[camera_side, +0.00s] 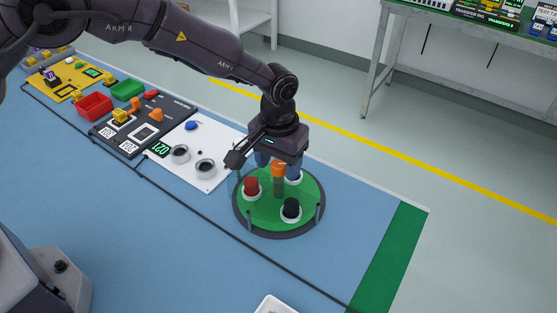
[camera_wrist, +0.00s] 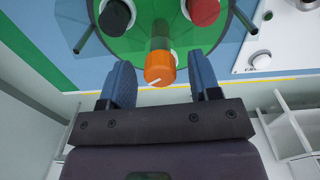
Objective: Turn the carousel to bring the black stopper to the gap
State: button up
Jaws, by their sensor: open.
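The carousel (camera_side: 262,215) is a round green disc with a dark rim. The black stopper (camera_side: 291,206) stands in a white holder at its front right; it also shows at the top left of the wrist view (camera_wrist: 116,15). A red stopper (camera_side: 251,185) sits on the left side. An orange knob (camera_side: 278,169) tops the central post. My gripper (camera_side: 280,163) is open above the disc, its blue fingers on either side of the knob. The wrist view shows the knob (camera_wrist: 159,68) between the fingers, with space at each side. I cannot make out the gap clearly.
Short posts (camera_side: 316,215) and a clear guard surround the disc. A white panel (camera_side: 214,178) with two round cups lies to the left. A pale tray (camera_side: 275,305) is at the front edge. Blue mat is free in front.

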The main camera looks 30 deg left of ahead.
grip_shut()
jog(key=shift+n, duration=3)
jog(key=shift+r+n, duration=0.1)
jog(key=shift+n, duration=8.9)
